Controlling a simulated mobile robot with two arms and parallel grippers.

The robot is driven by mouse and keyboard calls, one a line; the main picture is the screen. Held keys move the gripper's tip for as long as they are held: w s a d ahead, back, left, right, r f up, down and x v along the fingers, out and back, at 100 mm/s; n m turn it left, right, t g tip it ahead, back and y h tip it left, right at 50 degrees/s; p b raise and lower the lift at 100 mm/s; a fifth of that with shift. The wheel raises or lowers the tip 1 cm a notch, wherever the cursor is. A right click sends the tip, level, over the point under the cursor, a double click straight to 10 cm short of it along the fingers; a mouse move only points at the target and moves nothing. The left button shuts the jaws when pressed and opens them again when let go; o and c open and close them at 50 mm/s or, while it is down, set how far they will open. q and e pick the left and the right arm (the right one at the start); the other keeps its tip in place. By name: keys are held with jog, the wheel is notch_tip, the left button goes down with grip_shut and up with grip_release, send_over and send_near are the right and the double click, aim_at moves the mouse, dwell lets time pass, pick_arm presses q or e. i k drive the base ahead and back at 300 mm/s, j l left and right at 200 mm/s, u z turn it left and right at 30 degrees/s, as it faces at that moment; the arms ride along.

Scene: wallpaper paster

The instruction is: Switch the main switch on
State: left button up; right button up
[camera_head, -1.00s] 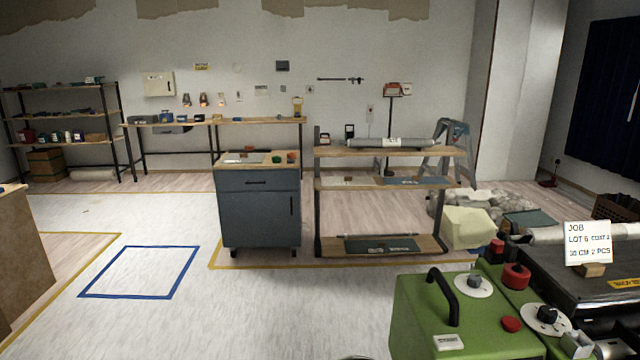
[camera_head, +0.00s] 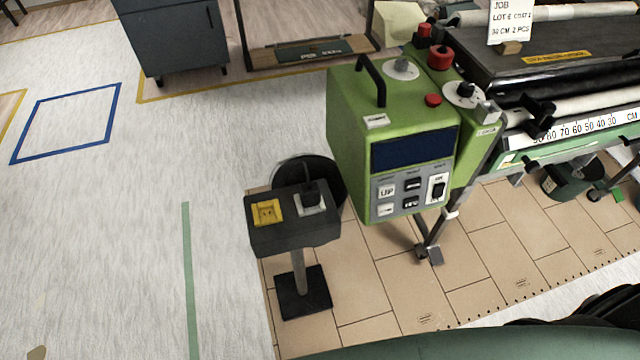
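The green machine (camera_head: 352,135) stands right of the picture's middle. Its front has a dark blue display (camera_head: 414,150) over a grey control panel (camera_head: 383,217). A black rocker switch (camera_head: 438,190) is at the panel's right end, under a small label that seems to read ON; its position is too small to tell. I cannot tell which is the main switch. Neither gripper shows.
A black bin (camera_head: 327,172) stands behind the pedestal. Red knobs and a black handle (camera_head: 371,80) top the machine. The long pasting table (camera_head: 570,67) runs right. A dark green curved surface (camera_head: 450,343) crosses the bottom edge.

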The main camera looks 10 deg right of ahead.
aim_at(437, 192)
jog(key=z, duration=1.15)
